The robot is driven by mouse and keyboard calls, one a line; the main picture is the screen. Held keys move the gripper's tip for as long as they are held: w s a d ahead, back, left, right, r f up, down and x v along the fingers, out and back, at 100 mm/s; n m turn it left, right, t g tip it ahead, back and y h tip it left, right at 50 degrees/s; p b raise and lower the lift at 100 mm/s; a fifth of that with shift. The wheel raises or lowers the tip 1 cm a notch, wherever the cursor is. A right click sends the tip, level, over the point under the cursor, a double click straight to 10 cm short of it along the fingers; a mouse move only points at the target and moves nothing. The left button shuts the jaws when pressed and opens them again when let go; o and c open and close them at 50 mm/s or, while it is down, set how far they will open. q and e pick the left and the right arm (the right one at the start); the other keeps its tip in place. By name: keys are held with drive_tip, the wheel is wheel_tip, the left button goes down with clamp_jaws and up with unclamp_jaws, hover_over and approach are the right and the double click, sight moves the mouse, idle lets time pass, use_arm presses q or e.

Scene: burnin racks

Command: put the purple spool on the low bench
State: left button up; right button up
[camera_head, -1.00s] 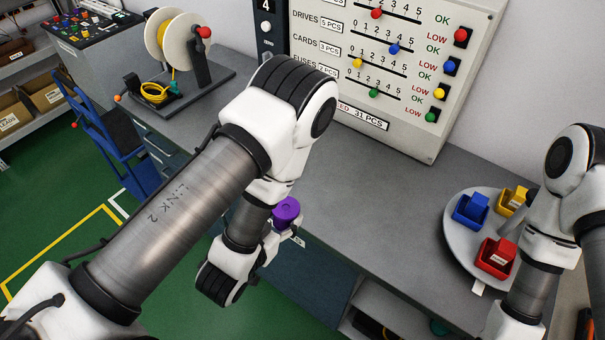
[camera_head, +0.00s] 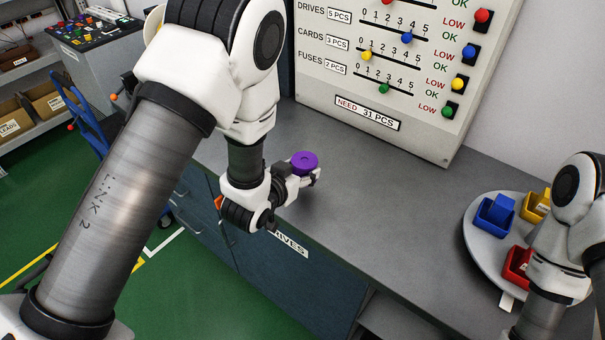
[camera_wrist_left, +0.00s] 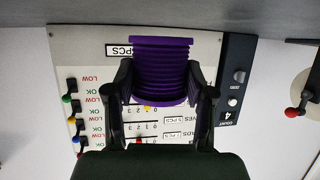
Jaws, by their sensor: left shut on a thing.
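The purple spool (camera_head: 304,162) is held at the end of my left arm, over the grey bench (camera_head: 350,205) near its front edge. My left gripper (camera_head: 300,178) is shut on it. In the left wrist view the ribbed purple spool (camera_wrist_left: 160,75) sits between the two dark fingers of the left gripper (camera_wrist_left: 162,92). The gap between the spool and the bench top is hard to judge. My right arm shows at the right edge of the head view, but its gripper is out of view.
A panel with sliders (camera_head: 390,70) stands at the back of the bench. A round turntable (camera_head: 480,240) with a blue bin (camera_head: 493,212), a red bin (camera_head: 517,268) and a yellow bin (camera_head: 537,206) is at the right. The bench middle is clear.

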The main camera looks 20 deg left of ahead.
sight(303, 175)
use_arm(q)
drive_tip(key=shift+w+a+r, duration=0.1)
drive_tip(key=shift+w+r, duration=0.05)
drive_tip(key=shift+w, duration=0.5)
drive_tip(key=f, duration=0.1)
drive_tip(key=f+p, duration=0.1)
drive_tip(key=shift+w+f, duration=0.2)
drive_tip(key=shift+f, duration=0.2)
drive_tip(key=shift+w+f+p, duration=0.1)
drive_tip(key=shift+f+p, duration=0.2)
drive_tip(key=shift+p, duration=0.1)
drive_tip(key=shift+f, duration=0.15)
drive_tip(key=shift+f+b, duration=0.15)
drive_tip(key=shift+b, duration=0.2)
drive_tip(key=o, duration=1.3)
drive_tip(key=shift+c, duration=0.2)
